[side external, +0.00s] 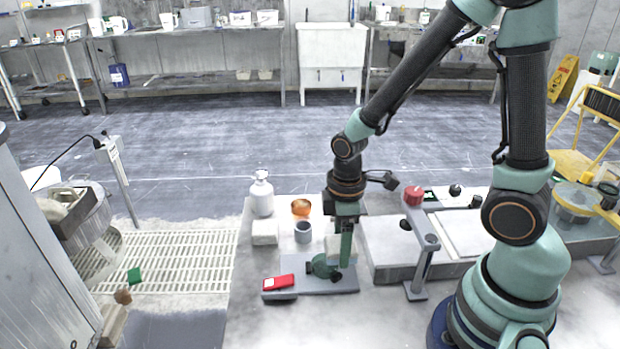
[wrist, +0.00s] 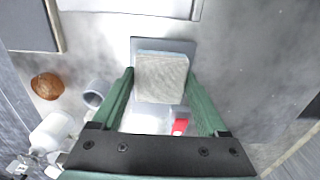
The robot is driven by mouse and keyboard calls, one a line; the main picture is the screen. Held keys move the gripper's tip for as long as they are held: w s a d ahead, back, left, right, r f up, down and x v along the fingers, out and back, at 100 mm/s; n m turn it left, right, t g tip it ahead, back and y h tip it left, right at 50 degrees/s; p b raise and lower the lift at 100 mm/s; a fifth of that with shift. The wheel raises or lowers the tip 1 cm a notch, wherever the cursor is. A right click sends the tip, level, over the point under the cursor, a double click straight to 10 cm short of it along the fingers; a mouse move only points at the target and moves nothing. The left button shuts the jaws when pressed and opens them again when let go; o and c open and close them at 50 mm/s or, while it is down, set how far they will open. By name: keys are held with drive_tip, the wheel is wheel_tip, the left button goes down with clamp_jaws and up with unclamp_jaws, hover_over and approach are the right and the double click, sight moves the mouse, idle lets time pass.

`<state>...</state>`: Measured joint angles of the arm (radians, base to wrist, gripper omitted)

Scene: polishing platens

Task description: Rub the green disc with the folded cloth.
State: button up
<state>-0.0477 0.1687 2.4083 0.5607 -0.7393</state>
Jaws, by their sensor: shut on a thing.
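My gripper (side external: 342,258) points down over the grey board on the bench. In the wrist view its green fingers (wrist: 160,80) are shut on the folded cloth (wrist: 162,80), a pale beige, square pad. A pale part of the cloth (side external: 332,243) also shows beside the finger in the side view. The green disc (side external: 320,266) lies on the grey board (side external: 345,286), just below the cloth and partly behind the finger. I cannot tell whether cloth and disc touch. In the wrist view the cloth and fingers hide the disc.
A red device (side external: 278,283) lies at the board's left edge. Behind stand a white bottle (side external: 262,195), an orange bowl (side external: 300,207), a grey cup (side external: 303,232) and a white block (side external: 265,232). A grey machine (side external: 385,265) with a post (side external: 425,265) stands close on the right.

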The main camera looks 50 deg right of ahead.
drive_tip(key=shift+r, duration=3)
